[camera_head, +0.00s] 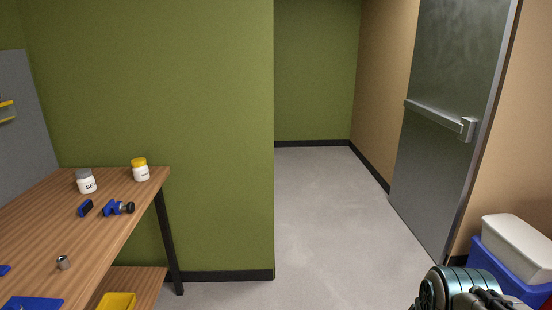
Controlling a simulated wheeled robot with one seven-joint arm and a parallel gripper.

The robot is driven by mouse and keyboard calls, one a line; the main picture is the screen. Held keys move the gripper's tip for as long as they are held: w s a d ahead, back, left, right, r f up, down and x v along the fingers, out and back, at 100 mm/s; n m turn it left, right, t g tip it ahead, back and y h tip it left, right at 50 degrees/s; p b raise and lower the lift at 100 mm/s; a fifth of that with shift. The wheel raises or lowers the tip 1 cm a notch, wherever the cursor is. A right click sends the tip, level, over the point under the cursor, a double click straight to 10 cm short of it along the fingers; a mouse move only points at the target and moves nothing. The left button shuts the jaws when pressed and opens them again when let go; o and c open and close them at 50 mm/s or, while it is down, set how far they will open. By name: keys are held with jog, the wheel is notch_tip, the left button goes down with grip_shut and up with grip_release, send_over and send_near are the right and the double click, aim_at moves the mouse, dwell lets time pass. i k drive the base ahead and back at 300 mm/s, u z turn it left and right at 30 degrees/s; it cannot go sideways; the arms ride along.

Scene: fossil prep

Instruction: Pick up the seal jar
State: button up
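The seal jar (87,184) is a white jar with a grey lid and dark lettering, of which "SEA" can be read. It stands upright near the far end of the wooden workbench (118,232), at the left of the head view. Part of my arm shows at the bottom right corner, far to the right of the bench and apart from the jar. The fingers of my gripper cannot be made out in this view.
A white jar with a yellow lid (141,172) stands right of the seal jar. Blue tools (117,208) lie in front, with a small metal cup (63,263) nearer. A blue bin (505,271) stands at right by the door (452,120). The middle floor is clear.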

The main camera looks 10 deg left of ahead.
aim_at(88, 185)
jog(key=u, duration=0.3)
jog(key=i, duration=1.55)
jog(key=u, duration=1.3)
jog(key=i, duration=1.5)
jog(key=u, duration=1.05)
jog(key=i, duration=0.7)
jog(key=u, duration=0.2)
